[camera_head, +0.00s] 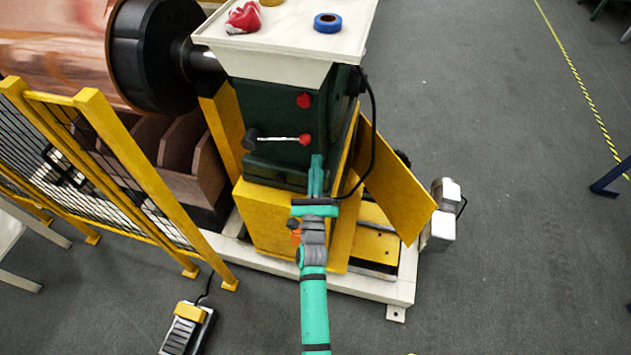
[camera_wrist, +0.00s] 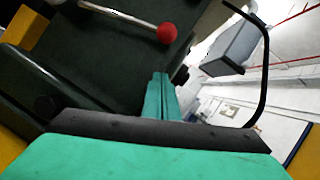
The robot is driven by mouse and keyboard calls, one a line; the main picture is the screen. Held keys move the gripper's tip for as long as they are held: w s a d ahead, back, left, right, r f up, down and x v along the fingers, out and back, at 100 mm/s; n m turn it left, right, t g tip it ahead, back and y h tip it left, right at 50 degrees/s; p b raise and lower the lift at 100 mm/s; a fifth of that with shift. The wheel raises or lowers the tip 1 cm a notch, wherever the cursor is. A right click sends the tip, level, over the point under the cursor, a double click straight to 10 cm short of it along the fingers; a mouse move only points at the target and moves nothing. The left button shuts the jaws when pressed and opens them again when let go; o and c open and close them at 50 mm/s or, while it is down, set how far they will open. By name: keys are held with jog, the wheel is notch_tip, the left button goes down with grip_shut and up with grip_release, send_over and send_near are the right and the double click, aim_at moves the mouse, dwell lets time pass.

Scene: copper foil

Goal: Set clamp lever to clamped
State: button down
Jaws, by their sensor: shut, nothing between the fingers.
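The clamp lever (camera_head: 278,139) is a thin metal rod on the front of the dark green machine housing (camera_head: 268,105). It lies about level, with a black hub (camera_head: 250,138) at its left end and a red ball knob (camera_head: 305,139) at its right end. In the wrist view the rod (camera_wrist: 120,14) and red knob (camera_wrist: 167,32) show at the top. My teal gripper (camera_head: 316,160) is shut and empty. Its fingertips (camera_wrist: 159,78) are just below and slightly right of the knob in the head view, with a visible gap to the knob in the wrist view.
A second red knob (camera_head: 304,100) sits higher on the housing. A black cable (camera_head: 372,135) loops down its right side. A pale tray (camera_head: 265,52) on top holds a red cloth (camera_head: 243,17) and blue tape (camera_head: 327,22). A yellow mesh fence (camera_head: 110,165) stands to the left.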

jog(key=shift+w+a+r, duration=0.1)
jog(key=shift+a+r, duration=0.2)
jog(key=shift+r, duration=0.35)
jog(key=shift+w+a+r, duration=0.15)
jog(key=shift+a+r, duration=0.1)
jog(key=shift+r, duration=0.4)
jog(key=shift+w+a+r, duration=0.1)
jog(key=shift+a+r, duration=0.2)
jog(key=shift+r, duration=0.35)
jog(key=shift+r, duration=0.1)
